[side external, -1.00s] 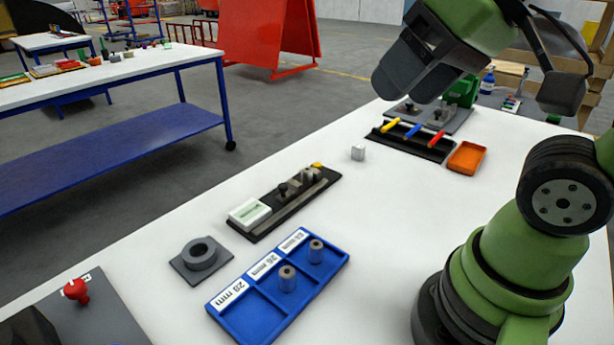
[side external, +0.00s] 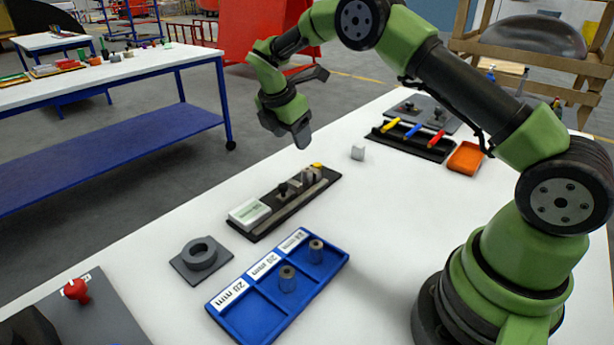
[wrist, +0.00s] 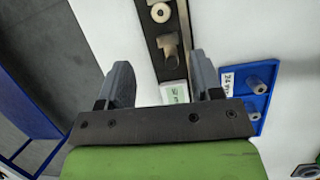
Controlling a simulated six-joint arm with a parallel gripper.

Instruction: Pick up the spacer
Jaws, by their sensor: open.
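Two grey-brown cylindrical spacers with holes in their tops stand upright in a blue tray (side external: 250,318) with labelled compartments. One spacer (side external: 288,278) is in the middle compartment and the other spacer (side external: 316,251) in the right one; the left compartment is empty. My gripper (side external: 287,130) is open and empty, high above the table's far-left edge, beyond the tray and apart from both spacers. In the wrist view its two fingers (wrist: 162,82) are spread wide. The tray (wrist: 285,72) and spacers (wrist: 254,82) lie right of the fingers there, partly cut off by the gripper mount.
A black measuring fixture (side external: 285,205) with a white box lies behind the tray. A grey ring on a plate (side external: 201,255) is to its left. The right-middle tabletop is clear.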

